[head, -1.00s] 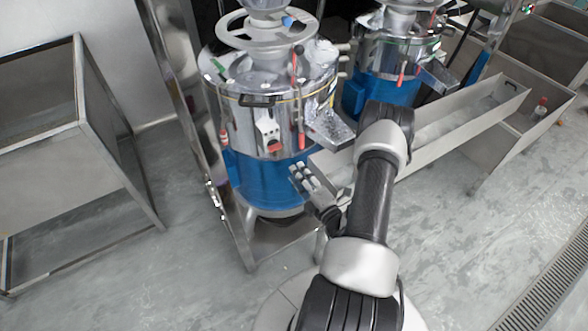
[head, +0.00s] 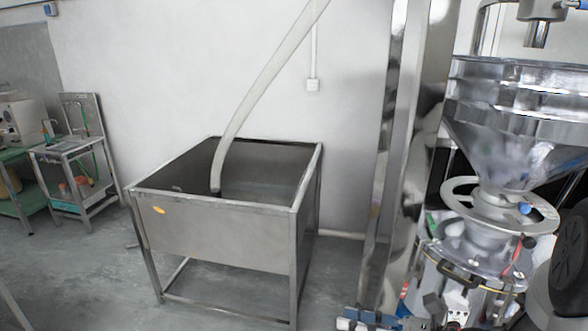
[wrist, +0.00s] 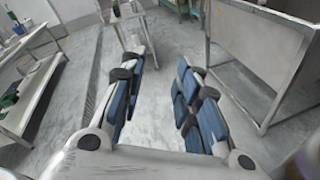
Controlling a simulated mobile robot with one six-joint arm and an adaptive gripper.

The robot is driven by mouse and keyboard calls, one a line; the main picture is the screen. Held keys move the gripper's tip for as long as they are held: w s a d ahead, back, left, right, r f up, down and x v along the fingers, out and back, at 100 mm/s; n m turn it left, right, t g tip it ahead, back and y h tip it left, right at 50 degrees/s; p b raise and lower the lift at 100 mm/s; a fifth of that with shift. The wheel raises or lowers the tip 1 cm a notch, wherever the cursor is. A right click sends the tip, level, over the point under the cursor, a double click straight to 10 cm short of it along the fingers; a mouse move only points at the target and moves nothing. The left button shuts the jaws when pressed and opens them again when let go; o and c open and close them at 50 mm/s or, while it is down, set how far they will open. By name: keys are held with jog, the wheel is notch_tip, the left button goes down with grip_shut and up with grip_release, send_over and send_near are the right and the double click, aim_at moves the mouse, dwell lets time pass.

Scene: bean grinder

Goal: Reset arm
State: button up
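My gripper (wrist: 160,78) shows in the wrist view with its two blue-padded fingers spread apart. It is open, and only grey floor shows between the fingers. In the head view the gripper (head: 372,320) shows at the bottom edge, in front of the grinder's lower body, partly cut off by the frame. My dark arm link (head: 572,265) fills the lower right corner. The bean grinder (head: 490,255) stands at the right with a handwheel and a large steel hopper (head: 525,115) above it. Its lower part is out of the frame.
A steel tank (head: 215,235) on legs stands in the middle, with a pale hose (head: 255,95) hanging into it. A steel post (head: 385,170) stands between tank and grinder. A small cart (head: 75,165) stands at the left. Floor left of the tank is clear.

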jog(key=s+a+r+n+g+h, duration=0.1)
jog(key=s+a+n+g+h, duration=0.25)
jog(key=s+n, duration=0.3)
jog(key=s+a+r+n+g+h, duration=0.1)
jog(key=s+a+n+g+h, duration=0.2)
jog(key=s+n, duration=0.4)
jog(key=s+d+r+n+t+h, duration=0.3)
jog(key=d+n+h, duration=0.4)
jog(key=n, duration=0.7)
jog(key=shift+s+d+r+n+t+h, duration=0.3)
jog(key=shift+d+r+t, duration=0.2)
jog(key=shift+r, duration=0.5)
